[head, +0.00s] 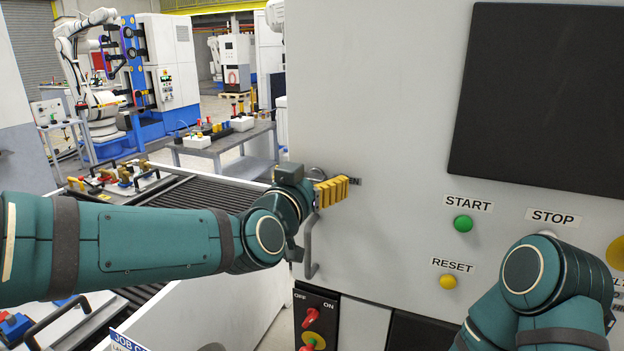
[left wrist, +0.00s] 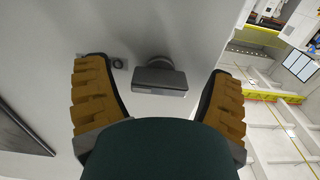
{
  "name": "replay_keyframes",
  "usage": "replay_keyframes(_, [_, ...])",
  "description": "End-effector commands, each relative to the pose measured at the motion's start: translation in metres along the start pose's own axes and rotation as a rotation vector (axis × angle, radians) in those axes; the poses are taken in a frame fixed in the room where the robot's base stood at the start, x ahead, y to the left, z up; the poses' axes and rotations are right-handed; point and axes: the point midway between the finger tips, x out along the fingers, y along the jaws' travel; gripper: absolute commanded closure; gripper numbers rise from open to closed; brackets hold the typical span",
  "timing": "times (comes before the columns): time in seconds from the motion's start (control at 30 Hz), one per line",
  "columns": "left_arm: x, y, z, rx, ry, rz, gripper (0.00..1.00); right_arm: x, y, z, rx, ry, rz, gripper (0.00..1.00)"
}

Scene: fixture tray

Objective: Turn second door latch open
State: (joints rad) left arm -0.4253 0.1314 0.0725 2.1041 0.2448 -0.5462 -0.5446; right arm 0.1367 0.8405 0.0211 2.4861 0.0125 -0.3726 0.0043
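The door latch (left wrist: 160,78) is a dark grey knob with a flat bar, mounted on the pale machine door. In the left wrist view it stands between the two yellow-padded fingers, with a gap on each side. My left gripper (left wrist: 158,105) is open around it, not visibly touching it. In the head view the left gripper (head: 331,191) is at the door's left part and hides most of the latch (head: 317,173) and part of the "OPEN" label beside it. My right arm is at lower right in the head view; its gripper is out of view.
A grey door handle (head: 310,248) is just below the left gripper. Below it is a black switch panel (head: 322,310) with red knobs. The green START button (head: 463,223), yellow RESET button (head: 447,282) and dark screen (head: 540,95) are to the right. A conveyor (head: 195,192) runs behind my left arm.

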Motion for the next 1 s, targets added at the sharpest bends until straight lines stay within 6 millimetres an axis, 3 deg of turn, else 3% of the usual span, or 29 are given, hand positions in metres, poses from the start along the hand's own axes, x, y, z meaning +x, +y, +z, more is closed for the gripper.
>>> replay_keyframes(0.23, [-0.002,0.0,0.0,-0.001,0.0,0.0,0.17,0.0,0.0,0.0,0.0,0.0,0.0,1.0])
replay_keyframes(0.37, [-0.012,0.0,-0.001,-0.001,0.001,0.0,0.17,0.0,0.0,0.0,0.0,0.0,0.0,1.0])
replay_keyframes(0.8, [-0.093,-0.001,-0.001,-0.001,0.003,-0.001,0.17,0.0,0.0,0.0,0.0,0.0,0.0,1.0])
replay_keyframes(1.0, [-0.114,0.0,-0.001,-0.001,0.001,-0.001,0.17,0.0,0.0,0.0,0.0,0.0,0.0,1.0])
